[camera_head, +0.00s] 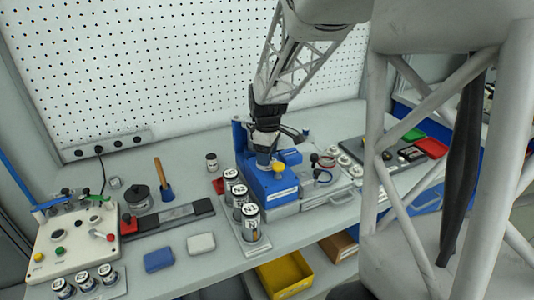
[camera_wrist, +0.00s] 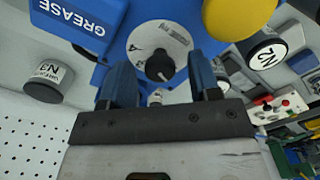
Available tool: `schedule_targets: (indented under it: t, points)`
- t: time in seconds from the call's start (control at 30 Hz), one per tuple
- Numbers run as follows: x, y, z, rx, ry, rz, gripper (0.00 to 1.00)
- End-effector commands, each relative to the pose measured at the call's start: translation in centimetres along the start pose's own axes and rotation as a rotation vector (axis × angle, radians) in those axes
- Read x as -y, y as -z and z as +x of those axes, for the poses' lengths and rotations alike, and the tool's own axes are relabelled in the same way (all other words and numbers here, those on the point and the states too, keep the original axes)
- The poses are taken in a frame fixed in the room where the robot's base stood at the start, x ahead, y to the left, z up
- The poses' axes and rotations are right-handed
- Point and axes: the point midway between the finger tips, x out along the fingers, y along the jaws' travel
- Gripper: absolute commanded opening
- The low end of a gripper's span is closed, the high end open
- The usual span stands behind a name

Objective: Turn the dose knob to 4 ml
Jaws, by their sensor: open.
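The dose knob (camera_wrist: 160,67) is a small black knob on a white round dial. The dial sits on the blue dosing unit (camera_head: 268,187), which also shows in the wrist view (camera_wrist: 158,8). My gripper (camera_wrist: 160,64) is open, with one blue finger on each side of the knob in the picture and visible gaps between. I cannot tell whether the fingertips reach its depth. In the head view my gripper (camera_head: 266,146) is over the unit, and the knob is hidden.
A blue GREASE block (camera_wrist: 80,20) and a yellow round part (camera_wrist: 238,14) are close to the dial. Labelled canisters N3 (camera_wrist: 48,82) and N2 (camera_wrist: 262,48) stand nearby.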

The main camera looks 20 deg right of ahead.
Motion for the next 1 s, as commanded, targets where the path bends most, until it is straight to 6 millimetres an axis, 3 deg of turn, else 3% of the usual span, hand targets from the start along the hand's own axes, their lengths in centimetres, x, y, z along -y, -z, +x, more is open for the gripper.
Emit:
schedule_targets:
  t: [0.2,0.5,1.0]
  points:
    - [0.00,0.00,-0.01,0.000,0.000,0.000,0.55]
    - [-0.01,0.00,-0.03,0.000,0.000,0.000,0.09]
    - [-0.02,0.02,-0.07,-0.001,-0.001,0.091,0.08]
